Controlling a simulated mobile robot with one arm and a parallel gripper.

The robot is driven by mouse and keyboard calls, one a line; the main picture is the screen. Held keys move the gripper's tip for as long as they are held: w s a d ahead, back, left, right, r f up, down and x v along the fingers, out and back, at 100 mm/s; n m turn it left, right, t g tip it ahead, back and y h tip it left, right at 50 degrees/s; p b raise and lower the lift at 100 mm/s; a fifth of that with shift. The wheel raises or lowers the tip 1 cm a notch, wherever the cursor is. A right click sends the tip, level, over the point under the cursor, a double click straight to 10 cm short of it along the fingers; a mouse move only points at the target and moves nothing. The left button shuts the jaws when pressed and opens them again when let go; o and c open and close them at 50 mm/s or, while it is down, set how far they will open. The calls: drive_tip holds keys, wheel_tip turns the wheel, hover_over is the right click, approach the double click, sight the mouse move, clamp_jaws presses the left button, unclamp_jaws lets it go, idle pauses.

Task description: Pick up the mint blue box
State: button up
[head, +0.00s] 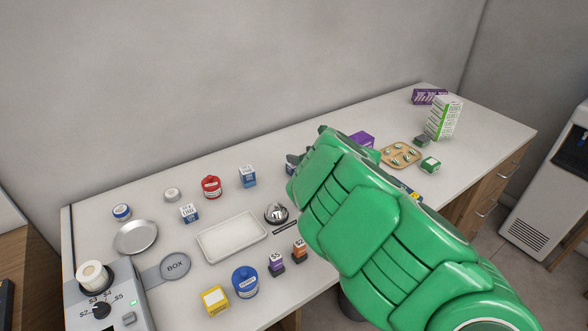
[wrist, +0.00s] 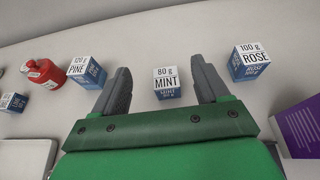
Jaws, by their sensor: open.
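The mint blue box (wrist: 167,85) is a small box with a white top reading "80 g MINT" and blue sides. In the wrist view it stands upright on the counter between the fingers of my gripper (wrist: 163,88), with gaps on both sides. The fingers are dark, open and empty. In the head view my green arm covers the mint box, and only the dark fingertips (head: 292,163) show at its left edge.
A blue PINE box (wrist: 87,71) stands close left of the left finger, with a red jar (wrist: 40,73) beyond it. A blue ROSE box (wrist: 250,62) stands to the right. A purple box (wrist: 300,128) is at the lower right. A white tray (head: 232,237) lies on the counter (head: 330,268).

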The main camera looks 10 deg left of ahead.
drive_tip(key=shift+f, duration=2.55)
drive_tip(key=shift+f, duration=0.1)
drive_tip(key=shift+f, duration=0.2)
drive_tip(key=shift+x, duration=2.5)
drive_tip(key=shift+d, duration=0.1)
drive_tip(key=shift+c, duration=0.4)
drive_tip(key=c, duration=1)
drive_tip(key=shift+r, duration=0.1)
